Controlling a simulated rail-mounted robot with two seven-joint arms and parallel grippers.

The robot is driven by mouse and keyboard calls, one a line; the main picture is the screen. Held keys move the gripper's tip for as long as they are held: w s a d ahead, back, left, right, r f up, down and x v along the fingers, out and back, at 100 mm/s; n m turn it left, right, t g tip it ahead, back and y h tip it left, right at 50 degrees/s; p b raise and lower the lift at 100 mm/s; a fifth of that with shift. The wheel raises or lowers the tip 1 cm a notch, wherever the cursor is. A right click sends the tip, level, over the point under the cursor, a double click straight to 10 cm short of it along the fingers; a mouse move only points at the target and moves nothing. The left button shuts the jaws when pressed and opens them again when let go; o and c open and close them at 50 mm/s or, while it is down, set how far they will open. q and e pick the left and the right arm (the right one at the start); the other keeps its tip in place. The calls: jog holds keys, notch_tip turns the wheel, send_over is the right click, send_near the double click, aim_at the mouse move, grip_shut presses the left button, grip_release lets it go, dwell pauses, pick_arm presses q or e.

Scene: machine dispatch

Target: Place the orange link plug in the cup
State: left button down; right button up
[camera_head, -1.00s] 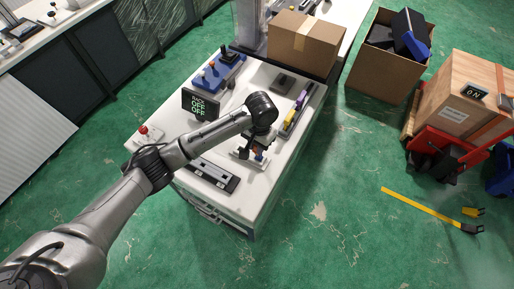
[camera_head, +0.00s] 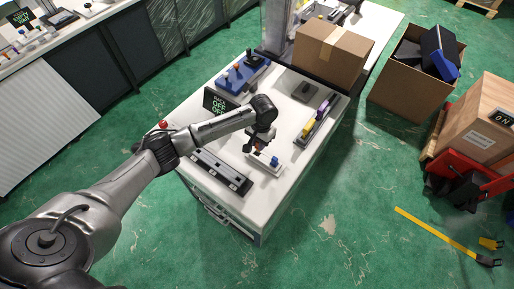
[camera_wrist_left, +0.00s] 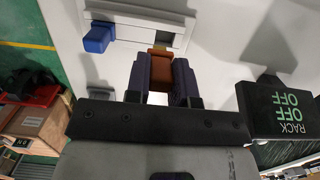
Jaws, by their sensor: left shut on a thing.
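My left gripper (camera_head: 258,146) is above the white counter, over the left part of a white block (camera_head: 264,160). In the left wrist view, its two dark fingers (camera_wrist_left: 160,80) are shut on the orange link plug (camera_wrist_left: 159,60). The plug sits between the fingertips, in front of the block's grey slot; I cannot tell whether it touches the slot. A blue plug (camera_head: 275,161) stands on the block, beside the gripper, and also shows in the left wrist view (camera_wrist_left: 98,39). I cannot make out a cup for certain. My right gripper is out of view.
A rack display (camera_head: 217,103) reading OFF stands left of the gripper. A dark slotted rail (camera_head: 220,172) lies at the front. A tray of yellow and purple plugs (camera_head: 318,120), a grey square piece (camera_head: 305,92) and a cardboard box (camera_head: 334,54) are at the right and back.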

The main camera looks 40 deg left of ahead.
aim_at(257, 148)
pick_arm(q)
jog(key=shift+a+f, duration=0.4)
jog(key=shift+a, duration=0.05)
jog(key=shift+f, duration=1.85)
jog(key=shift+f, duration=0.15)
jog(key=c, duration=1)
grip_release()
